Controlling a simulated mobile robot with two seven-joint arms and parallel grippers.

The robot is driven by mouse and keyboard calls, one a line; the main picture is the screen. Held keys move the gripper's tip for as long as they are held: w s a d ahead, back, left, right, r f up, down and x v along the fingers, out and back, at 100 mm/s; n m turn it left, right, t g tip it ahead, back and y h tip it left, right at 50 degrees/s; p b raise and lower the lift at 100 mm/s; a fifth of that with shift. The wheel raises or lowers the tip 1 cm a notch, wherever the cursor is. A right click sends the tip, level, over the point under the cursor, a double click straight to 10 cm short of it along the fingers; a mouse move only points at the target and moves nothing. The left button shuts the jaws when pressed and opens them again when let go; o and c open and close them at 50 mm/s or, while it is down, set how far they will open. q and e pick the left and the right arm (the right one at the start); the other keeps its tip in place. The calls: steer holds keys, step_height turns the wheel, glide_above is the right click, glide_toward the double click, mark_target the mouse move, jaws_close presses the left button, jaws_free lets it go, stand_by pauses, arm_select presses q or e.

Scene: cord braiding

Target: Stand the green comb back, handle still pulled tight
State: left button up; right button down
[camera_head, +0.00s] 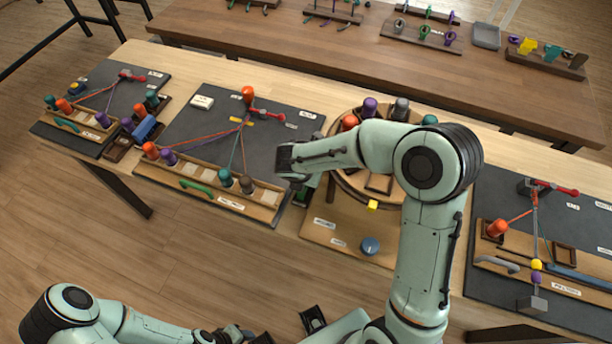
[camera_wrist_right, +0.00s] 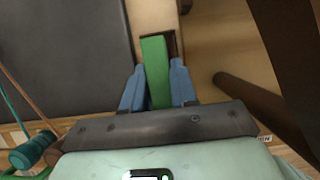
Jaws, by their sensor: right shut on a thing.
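The green comb (camera_wrist_right: 155,70) is between the blue fingers of my right gripper (camera_wrist_right: 158,88) in the right wrist view. The gripper is shut on it. The comb's far end is at a small dark brown holder (camera_wrist_right: 172,42); I cannot tell whether it is inside. In the head view my right gripper (camera_head: 300,178) is at the right edge of the middle braiding board, and a bit of green (camera_head: 301,196) shows below it. The green curved handle (camera_head: 197,187) is on the board's front rail, with no gripper on it. My left arm is low at the front; its fingers are unclear.
A round wooden stand (camera_head: 340,118) with several bobbins is close right of my right gripper. Another board (camera_head: 575,215) is far right.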

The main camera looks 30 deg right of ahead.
arm_select(q)
steer(key=shift+s, duration=0.15)
arm_select(e)
steer(key=shift+s+r, duration=0.1)
steer(key=shift+s, duration=0.05)
arm_select(q)
steer(key=shift+f, duration=0.1)
arm_select(e)
steer(key=shift+f, duration=0.4)
steer(key=c, duration=0.9)
jaws_free()
arm_select(q)
steer(key=shift+s+f, duration=0.1)
steer(key=shift+f, duration=0.05)
arm_select(e)
steer(key=shift+r, duration=0.15)
steer(key=shift+r, duration=0.35)
arm_select(q)
steer(key=r+p, duration=0.1)
steer(key=w+r, duration=0.1)
steer(key=shift+w+r+p, duration=0.3)
steer(key=shift+r+p, duration=0.05)
steer(key=shift+p, duration=0.05)
arm_select(e)
steer(key=v, duration=1.2)
